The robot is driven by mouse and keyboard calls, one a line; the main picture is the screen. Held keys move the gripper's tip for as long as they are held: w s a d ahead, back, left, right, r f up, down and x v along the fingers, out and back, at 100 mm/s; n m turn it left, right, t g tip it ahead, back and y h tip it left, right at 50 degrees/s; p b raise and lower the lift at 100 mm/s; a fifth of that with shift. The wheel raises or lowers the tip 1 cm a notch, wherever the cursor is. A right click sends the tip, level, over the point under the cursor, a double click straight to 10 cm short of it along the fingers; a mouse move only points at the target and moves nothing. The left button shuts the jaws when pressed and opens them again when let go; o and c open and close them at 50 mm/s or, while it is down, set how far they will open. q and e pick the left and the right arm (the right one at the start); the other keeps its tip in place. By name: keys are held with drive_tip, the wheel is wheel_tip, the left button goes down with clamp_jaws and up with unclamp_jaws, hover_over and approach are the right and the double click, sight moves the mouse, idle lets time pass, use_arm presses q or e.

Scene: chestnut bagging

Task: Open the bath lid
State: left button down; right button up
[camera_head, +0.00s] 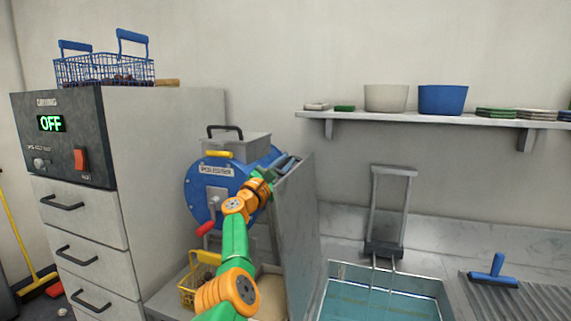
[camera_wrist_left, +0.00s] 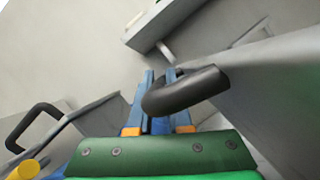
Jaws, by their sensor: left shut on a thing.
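The bath (camera_head: 383,306) is at the lower right in the head view, with blue-green water showing inside its metal rim. Its grey metal lid (camera_head: 297,235) stands steeply up at the bath's left side, and the water is uncovered. My left gripper (camera_head: 289,163) is at the lid's upper left edge. In the left wrist view, the blue fingers of my left gripper (camera_wrist_left: 160,95) are shut on the dark lid handle (camera_wrist_left: 188,90). The lid's grey face (camera_wrist_left: 275,90) fills the right side of that view. My right gripper is out of view.
A blue drum machine (camera_head: 207,185) with a red-tipped crank stands behind my left arm. A yellow basket (camera_head: 200,283) is below it. A metal frame (camera_head: 390,215) rises behind the bath. A wall shelf (camera_head: 430,120) holds two bins. A blue-handled tool (camera_head: 490,275) lies on the ridged board at right.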

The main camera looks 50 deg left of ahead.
use_arm(q)
drive_tip(key=c, duration=1.1)
unclamp_jaws()
drive_tip(key=shift+f, duration=0.1)
drive_tip(key=shift+s+d+f+b, duration=0.15)
drive_tip(key=shift+s+f+b, duration=0.45)
drive_tip(key=shift+b, duration=0.4)
drive_tip(key=b+v, duration=0.2)
drive_tip(key=v, duration=0.1)
drive_tip(key=b+v, duration=0.1)
drive_tip(key=v, duration=0.1)
drive_tip(key=shift+s+d+r, duration=0.2)
drive_tip(key=shift+s+r, duration=0.05)
drive_tip(key=shift+r, duration=0.1)
